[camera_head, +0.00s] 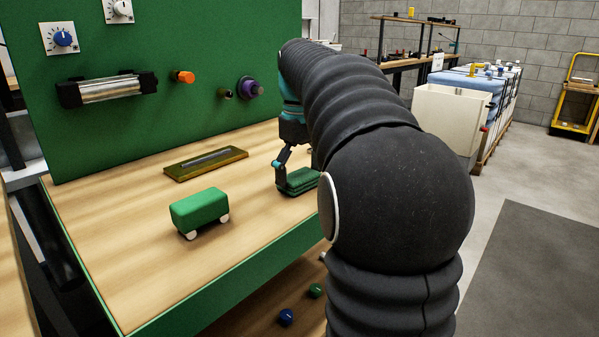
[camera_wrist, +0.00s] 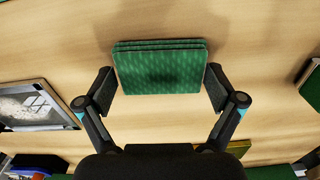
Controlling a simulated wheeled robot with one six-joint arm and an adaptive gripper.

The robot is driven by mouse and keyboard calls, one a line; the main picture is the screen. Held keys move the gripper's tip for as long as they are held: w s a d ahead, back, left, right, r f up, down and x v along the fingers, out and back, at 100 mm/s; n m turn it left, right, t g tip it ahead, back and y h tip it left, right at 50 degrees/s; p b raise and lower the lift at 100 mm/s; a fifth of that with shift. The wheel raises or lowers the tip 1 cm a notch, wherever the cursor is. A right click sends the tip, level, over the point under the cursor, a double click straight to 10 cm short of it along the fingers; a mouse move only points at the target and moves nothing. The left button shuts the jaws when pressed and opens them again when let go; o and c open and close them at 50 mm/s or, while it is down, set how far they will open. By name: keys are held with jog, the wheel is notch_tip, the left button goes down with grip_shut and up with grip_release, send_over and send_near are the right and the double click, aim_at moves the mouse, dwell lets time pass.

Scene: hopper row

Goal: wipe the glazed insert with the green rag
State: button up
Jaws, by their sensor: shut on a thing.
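The green rag (camera_head: 301,182) is a folded, layered pad on or just above the wooden tabletop; I cannot tell whether it touches. In the wrist view the rag (camera_wrist: 160,68) sits between the two fingers of my gripper (camera_wrist: 160,88), which is shut on its sides. In the head view my gripper (camera_head: 287,176) is partly hidden by my arm. A framed glass pane with a whitish smear, which looks like the glazed insert (camera_wrist: 37,106), lies at the left of the wrist view, apart from the rag. I cannot make it out in the head view.
A brass-framed piece (camera_head: 205,163) and a green block with white wheels (camera_head: 200,209) lie on the tabletop (camera_head: 130,255). A green panel (camera_head: 200,40) with knobs and a metal bar stands behind. Bare wood surrounds the rag.

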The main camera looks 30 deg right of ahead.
aim_at(301, 175)
notch_tip(301, 175, up, 2)
jog(key=shift+r+p, duration=0.1)
jog(key=shift+p, duration=0.8)
jog(key=shift+r, duration=1.7)
jog(key=shift+s, duration=0.1)
